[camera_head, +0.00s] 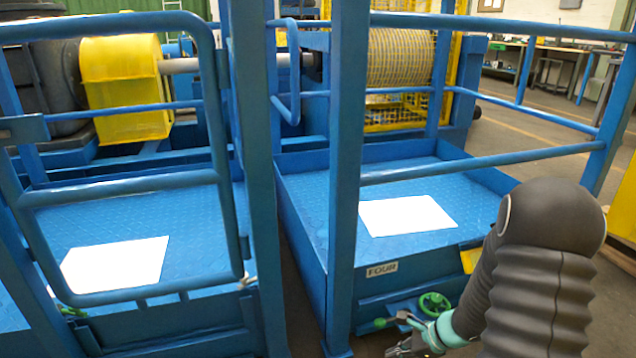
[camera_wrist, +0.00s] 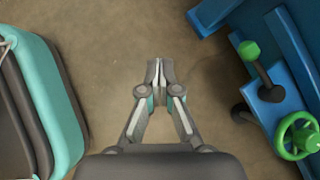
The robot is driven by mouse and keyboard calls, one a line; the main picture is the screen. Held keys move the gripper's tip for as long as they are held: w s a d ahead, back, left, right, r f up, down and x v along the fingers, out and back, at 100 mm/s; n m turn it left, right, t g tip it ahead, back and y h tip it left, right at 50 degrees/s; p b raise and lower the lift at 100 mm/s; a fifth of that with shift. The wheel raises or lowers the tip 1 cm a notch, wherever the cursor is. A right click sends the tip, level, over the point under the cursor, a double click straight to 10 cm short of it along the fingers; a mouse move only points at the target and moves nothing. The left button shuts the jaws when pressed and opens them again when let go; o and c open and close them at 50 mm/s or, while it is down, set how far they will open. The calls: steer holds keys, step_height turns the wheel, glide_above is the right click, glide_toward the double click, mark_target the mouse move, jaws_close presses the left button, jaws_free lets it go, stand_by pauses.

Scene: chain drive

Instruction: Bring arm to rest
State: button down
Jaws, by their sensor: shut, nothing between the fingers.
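My arm (camera_head: 545,250), in a dark ribbed sleeve, bends down at the lower right of the head view. My gripper (camera_head: 400,348) is at the bottom edge there, partly cut off. In the wrist view my gripper (camera_wrist: 160,68) points over the bare floor, its fingertips together with nothing between them. It is apart from the green handwheel (camera_wrist: 298,135) and the green-knobbed lever (camera_wrist: 259,68) to its right. In the head view the handwheel (camera_head: 434,304) sits on the front of the blue platform, below the "FOUR" label (camera_head: 382,269).
Blue railings and posts (camera_head: 345,180) stand in front of the platforms. White sheets (camera_head: 407,215) lie on the blue decks. A yellow guard (camera_head: 122,88) and a wound drum (camera_head: 398,58) are behind. Brown floor (camera_wrist: 100,50) is clear around my gripper.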

steer(key=s+a+r+n+t+h+p, duration=0.1)
steer(key=s+r+n, duration=0.5)
steer(key=r, duration=0.7)
steer(key=s+a+r+n+t+h+p, duration=0.1)
steer(key=s+a+r+n+h+p, duration=0.1)
steer(key=s+r+n, duration=0.5)
steer(key=s+a+r+n+h+p, duration=0.1)
steer(key=s+r+n+h+p, duration=0.3)
steer(key=r, duration=1.5)
steer(key=s+n+p, duration=0.1)
steer(key=s+n, duration=0.2)
steer(key=n, duration=0.1)
steer(key=shift+s+a+t+p, duration=0.15)
steer(key=shift+a+t+p, duration=0.1)
steer(key=shift+t+p, duration=0.15)
